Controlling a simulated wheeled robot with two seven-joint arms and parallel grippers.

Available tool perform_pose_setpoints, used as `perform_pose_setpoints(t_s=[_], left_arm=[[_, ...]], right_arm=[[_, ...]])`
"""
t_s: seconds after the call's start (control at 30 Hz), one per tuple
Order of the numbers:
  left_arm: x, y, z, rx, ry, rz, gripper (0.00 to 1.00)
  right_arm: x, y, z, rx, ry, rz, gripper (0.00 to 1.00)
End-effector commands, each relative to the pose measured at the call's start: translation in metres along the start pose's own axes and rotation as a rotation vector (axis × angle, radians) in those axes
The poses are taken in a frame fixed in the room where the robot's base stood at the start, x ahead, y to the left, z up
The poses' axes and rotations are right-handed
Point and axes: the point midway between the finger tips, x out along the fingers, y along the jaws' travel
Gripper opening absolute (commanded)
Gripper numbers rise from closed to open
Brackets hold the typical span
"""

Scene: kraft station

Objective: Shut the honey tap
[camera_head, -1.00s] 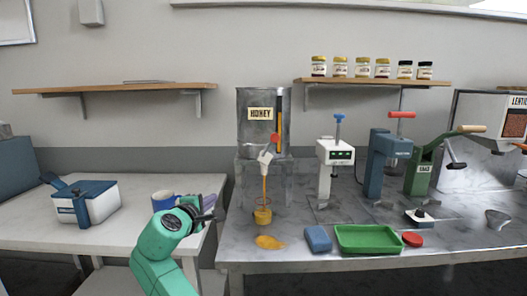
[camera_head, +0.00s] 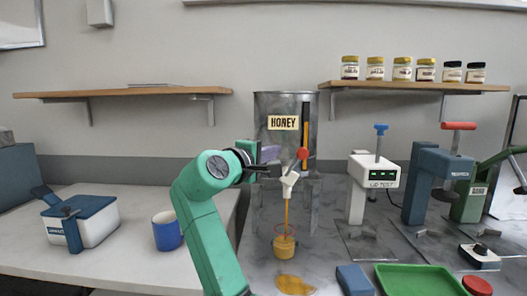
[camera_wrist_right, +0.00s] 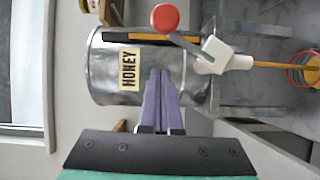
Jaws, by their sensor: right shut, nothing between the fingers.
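The steel honey tank (camera_head: 265,108) with its HONEY label stands behind the counter's front part. Its white tap (camera_head: 289,180) has a lever with a red ball (camera_head: 302,153), standing up and slightly right. Honey (camera_head: 286,215) runs from the spout into a jar (camera_head: 285,246) that looks full. My right gripper (camera_head: 277,154) is shut and empty, left of the red ball and apart from it. In the right wrist view its purple fingers (camera_wrist_right: 161,75) point at the tank by the label, with the red ball (camera_wrist_right: 165,18) and white tap (camera_wrist_right: 228,57) beyond. My left gripper is out of view.
A honey puddle (camera_head: 295,285) lies in front of the jar. A blue sponge (camera_head: 354,280) and green tray (camera_head: 415,281) lie to its right. The white tester (camera_head: 372,172) stands right of the tank. A blue mug (camera_head: 167,231) stands on the left table.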

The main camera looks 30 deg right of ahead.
Motion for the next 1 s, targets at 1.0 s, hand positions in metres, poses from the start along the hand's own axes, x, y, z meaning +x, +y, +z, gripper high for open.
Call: perform_pose_setpoints(t_s=[1.0], left_arm=[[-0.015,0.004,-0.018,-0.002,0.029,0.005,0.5]], right_arm=[[0.025,0.002,0.046,0.039,0.001,-0.02,0.0]])
